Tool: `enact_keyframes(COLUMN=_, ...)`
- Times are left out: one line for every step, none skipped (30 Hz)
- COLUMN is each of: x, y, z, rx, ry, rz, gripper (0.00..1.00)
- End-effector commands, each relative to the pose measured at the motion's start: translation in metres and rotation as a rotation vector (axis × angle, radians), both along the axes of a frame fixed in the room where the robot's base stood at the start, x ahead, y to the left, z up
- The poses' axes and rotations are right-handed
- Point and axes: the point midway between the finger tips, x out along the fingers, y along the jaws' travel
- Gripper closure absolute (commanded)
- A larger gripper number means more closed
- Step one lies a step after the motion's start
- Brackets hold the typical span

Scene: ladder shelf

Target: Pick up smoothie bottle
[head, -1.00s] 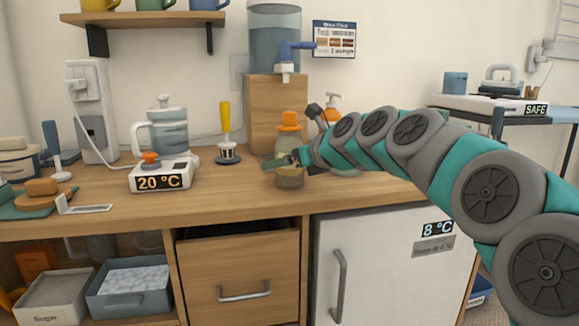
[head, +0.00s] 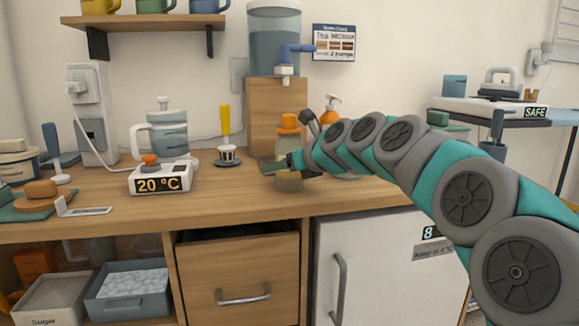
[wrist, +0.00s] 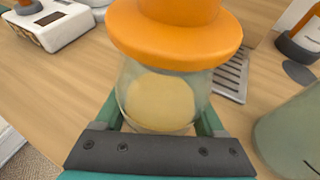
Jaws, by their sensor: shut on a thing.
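The smoothie bottle stands upright on the wooden counter. In the wrist view the wide orange cap (wrist: 175,28) fills the top middle, and the clear body (wrist: 158,103) with yellowish contents sits between my two green fingers. My gripper (wrist: 160,125) is shut on the bottle's body, one finger on each side. The fingers hide part of the body in the head view. I see no clear gap under the bottle.
A scale-like device reading 20 °C (head: 160,181) and a yellow-handled brush (head: 226,133) stand to the left. A wooden box (head: 275,105) bearing a water tank (head: 274,45) is behind. An orange-pump bottle (head: 331,108) is close at right. The front counter strip is clear.

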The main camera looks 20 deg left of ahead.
Motion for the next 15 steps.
enact_keyframes(x=-0.0001, y=0.0000, z=-0.0001, rx=0.000, ry=0.000, rz=0.000, gripper=0.73)
enact_keyframes(x=0.0000, y=0.0000, z=-0.0002, rx=0.000, ry=0.000, rz=0.000, gripper=0.77)
enact_keyframes(x=0.0000, y=0.0000, z=-0.0002, rx=0.000, ry=0.000, rz=0.000, gripper=0.81)
enact_keyframes(x=-0.0001, y=0.0000, z=-0.0001, rx=0.000, ry=0.000, rz=0.000, gripper=0.84)
enact_keyframes(x=0.0000, y=0.0000, z=-0.0002, rx=0.000, ry=0.000, rz=0.000, gripper=0.88)
enact_keyframes(x=-0.0001, y=0.0000, z=-0.0001, rx=0.000, ry=0.000, rz=0.000, gripper=0.92)
enact_keyframes(x=0.0000, y=0.0000, z=-0.0002, rx=0.000, ry=0.000, rz=0.000, gripper=0.96)
enact_keyframes(x=-0.0001, y=0.0000, z=-0.0001, rx=0.000, ry=0.000, rz=0.000, gripper=0.99)
enact_keyframes(x=0.0000, y=0.0000, z=-0.0001, rx=0.000, ry=0.000, rz=0.000, gripper=1.00)
enact_keyframes(x=0.0000, y=0.0000, z=0.0002, rx=0.000, ry=0.000, rz=0.000, gripper=1.00)
enact_keyframes(x=0.0000, y=0.0000, z=0.0001, rx=0.000, ry=0.000, rz=0.000, gripper=1.00)
enact_keyframes(x=-0.0001, y=0.0001, z=0.0001, rx=0.000, ry=0.000, rz=0.000, gripper=1.00)
enact_keyframes(x=-0.0001, y=0.0000, z=0.0002, rx=0.000, ry=0.000, rz=0.000, gripper=1.00)
enact_keyframes(x=-0.0001, y=0.0001, z=0.0001, rx=0.000, ry=0.000, rz=0.000, gripper=1.00)
enact_keyframes(x=0.0000, y=0.0000, z=0.0002, rx=0.000, ry=0.000, rz=0.000, gripper=1.00)
